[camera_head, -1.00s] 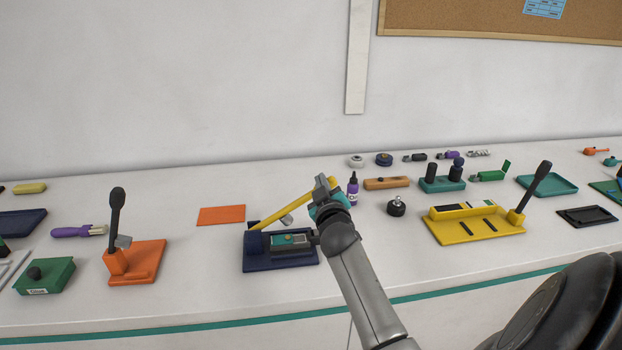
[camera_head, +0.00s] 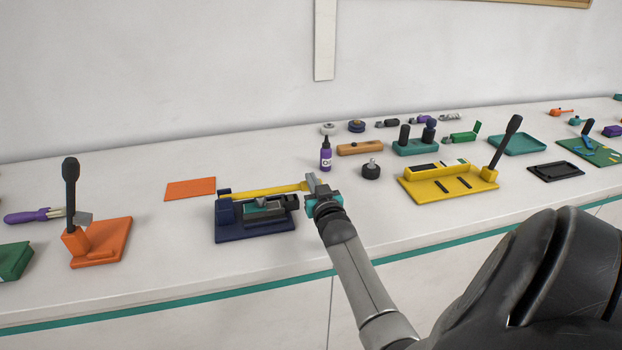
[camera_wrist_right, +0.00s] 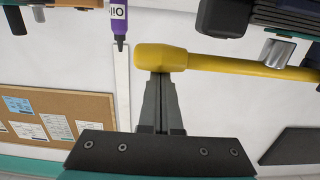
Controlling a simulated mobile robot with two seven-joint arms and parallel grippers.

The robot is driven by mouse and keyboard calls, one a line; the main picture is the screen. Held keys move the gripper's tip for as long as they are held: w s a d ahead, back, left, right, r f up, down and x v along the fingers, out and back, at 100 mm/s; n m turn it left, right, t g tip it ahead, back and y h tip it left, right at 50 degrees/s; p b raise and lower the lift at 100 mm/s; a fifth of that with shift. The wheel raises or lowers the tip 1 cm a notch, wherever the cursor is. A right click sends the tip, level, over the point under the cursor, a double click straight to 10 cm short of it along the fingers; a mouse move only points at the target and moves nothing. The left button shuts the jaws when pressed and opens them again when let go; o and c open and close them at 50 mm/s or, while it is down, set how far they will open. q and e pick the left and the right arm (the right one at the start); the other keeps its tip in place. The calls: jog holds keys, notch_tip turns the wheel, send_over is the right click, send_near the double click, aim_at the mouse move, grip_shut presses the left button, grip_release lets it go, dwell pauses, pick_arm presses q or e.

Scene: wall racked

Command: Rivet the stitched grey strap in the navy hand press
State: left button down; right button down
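The navy hand press (camera_head: 255,228) stands at the middle of the bench. Its yellow lever (camera_head: 268,191) lies almost level over the bed; the lever's rounded end also shows in the right wrist view (camera_wrist_right: 160,57), with a silver plunger (camera_wrist_right: 278,52) on it. A grey and teal piece (camera_head: 263,206) sits in the press bed; I cannot tell how much of it is the strap. My right gripper (camera_head: 312,183) is at the lever's free end. Its fingers are together, their tips against or just behind the lever end, not around it. My left gripper is out of view.
A purple oil bottle (camera_head: 326,155) and a small black pot (camera_head: 371,171) stand behind my right gripper. An orange press (camera_head: 100,242) is at left, a yellow press (camera_head: 448,184) at right. An orange mat (camera_head: 190,189) lies behind. The bench front is clear.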

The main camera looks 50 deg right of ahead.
jog(key=shift+f, duration=0.1)
dwell(0.4)
jog(key=r+p, duration=0.2)
jog(key=r, duration=0.1)
jog(key=w+r+p, duration=0.1)
jog(key=shift+w+d+r+p, duration=0.1)
jog(key=shift+d+r+p, duration=0.1)
jog(key=shift+d+p, duration=0.15)
jog(key=v, duration=1)
jog(key=shift+f, duration=0.2)
jog(key=c, duration=1.6)
grip_release()
jog(key=shift+w, duration=0.1)
